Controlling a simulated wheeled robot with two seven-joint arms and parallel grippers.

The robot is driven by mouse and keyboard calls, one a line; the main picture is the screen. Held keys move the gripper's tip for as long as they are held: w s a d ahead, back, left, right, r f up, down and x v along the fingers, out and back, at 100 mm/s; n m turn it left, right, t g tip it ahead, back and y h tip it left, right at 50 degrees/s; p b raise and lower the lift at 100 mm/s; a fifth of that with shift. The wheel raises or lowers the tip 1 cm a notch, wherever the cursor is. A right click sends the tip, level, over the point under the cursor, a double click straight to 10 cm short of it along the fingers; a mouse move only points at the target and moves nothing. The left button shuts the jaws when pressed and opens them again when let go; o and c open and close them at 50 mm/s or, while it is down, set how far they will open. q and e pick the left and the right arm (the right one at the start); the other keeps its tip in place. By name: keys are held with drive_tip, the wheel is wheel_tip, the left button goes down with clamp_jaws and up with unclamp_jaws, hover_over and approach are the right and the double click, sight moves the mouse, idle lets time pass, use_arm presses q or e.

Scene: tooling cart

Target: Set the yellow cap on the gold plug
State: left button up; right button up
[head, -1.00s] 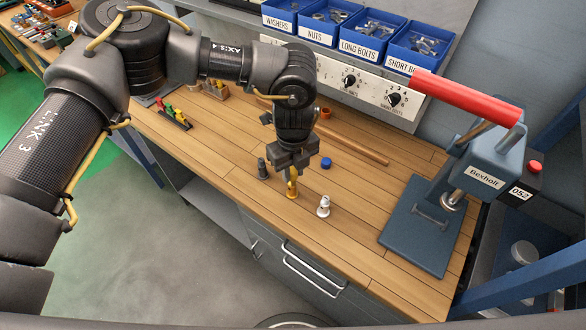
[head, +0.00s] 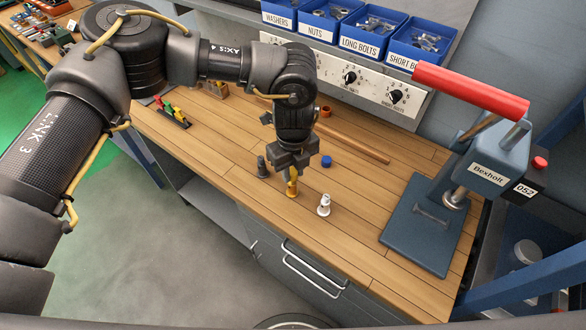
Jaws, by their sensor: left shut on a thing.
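My left gripper (head: 292,171) points down at the middle of the cart top, shut on the yellow cap (head: 293,174). The cap is small and mostly hidden by the fingers. The gold plug (head: 292,190) stands upright on the wood directly beneath. The cap appears in line with the plug's top; I cannot tell whether they touch. My right gripper is out of view.
A dark plug (head: 262,167) stands left of the gripper and a silver-white plug (head: 324,206) to the right. A blue cap (head: 326,161) and an orange cap (head: 325,112) lie behind. A wooden rod (head: 352,144) lies beyond; a press (head: 430,225) stands right.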

use_arm(q)
drive_tip(key=shift+f, duration=0.2)
idle(0.4)
drive_tip(key=shift+f+b, duration=0.4)
drive_tip(key=shift+b, duration=0.15)
drive_tip(key=shift+f, duration=0.1)
idle(0.5)
drive_tip(key=o, duration=1.5)
drive_tip(key=shift+r+p, duration=1.95)
drive_tip(key=shift+r, duration=1.65)
